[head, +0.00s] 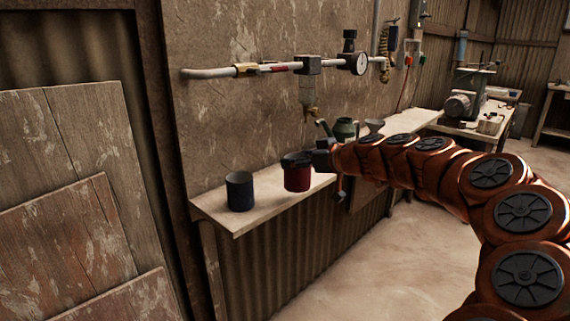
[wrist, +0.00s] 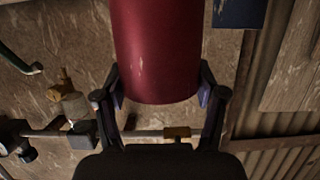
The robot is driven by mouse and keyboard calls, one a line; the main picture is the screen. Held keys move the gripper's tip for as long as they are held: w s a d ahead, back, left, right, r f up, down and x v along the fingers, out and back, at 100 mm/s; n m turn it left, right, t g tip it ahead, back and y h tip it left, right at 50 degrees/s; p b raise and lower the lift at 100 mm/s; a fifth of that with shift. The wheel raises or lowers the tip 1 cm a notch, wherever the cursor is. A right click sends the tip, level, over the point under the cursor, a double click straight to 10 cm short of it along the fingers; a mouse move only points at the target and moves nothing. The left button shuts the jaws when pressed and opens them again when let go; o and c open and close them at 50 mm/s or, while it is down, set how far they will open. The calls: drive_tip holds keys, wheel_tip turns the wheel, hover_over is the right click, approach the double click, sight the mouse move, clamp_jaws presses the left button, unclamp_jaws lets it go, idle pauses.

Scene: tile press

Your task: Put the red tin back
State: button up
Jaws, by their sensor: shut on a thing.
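The red tin (head: 297,179) is at the wooden shelf (head: 262,207) under the pipe. My gripper (head: 299,160) comes from the right and is shut around the tin's upper part. In the wrist view, the red tin (wrist: 157,45) fills the upper middle, with one finger of my gripper (wrist: 160,84) on each side of it. I cannot tell whether the tin's base touches the shelf or hangs just above it. The tin looks about upright in the head view.
A dark blue tin (head: 240,192) stands on the shelf left of the red tin, with a gap between. A tap (head: 309,113) hangs from the wall pipe (head: 212,73) above. A green can (head: 344,129) and a grey funnel (head: 375,126) are farther right, behind my arm.

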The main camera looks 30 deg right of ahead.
drive_tip(key=w, duration=0.7)
drive_tip(key=w+d+f, duration=0.1)
drive_tip(key=w, duration=0.2)
drive_tip(key=shift+w+p, duration=0.35)
drive_tip(key=shift+f, duration=1.75)
drive_tip(key=shift+d+f+b, duration=0.1)
drive_tip(key=shift+f+b, duration=0.05)
drive_tip(key=shift+b, duration=0.15)
drive_tip(key=o, duration=1.3)
drive_tip(key=shift+o, duration=0.2)
drive_tip(key=shift+r+p, duration=0.2)
drive_tip(key=shift+p, duration=0.1)
drive_tip(key=v, duration=1.2)
drive_tip(key=shift+b, duration=0.4)
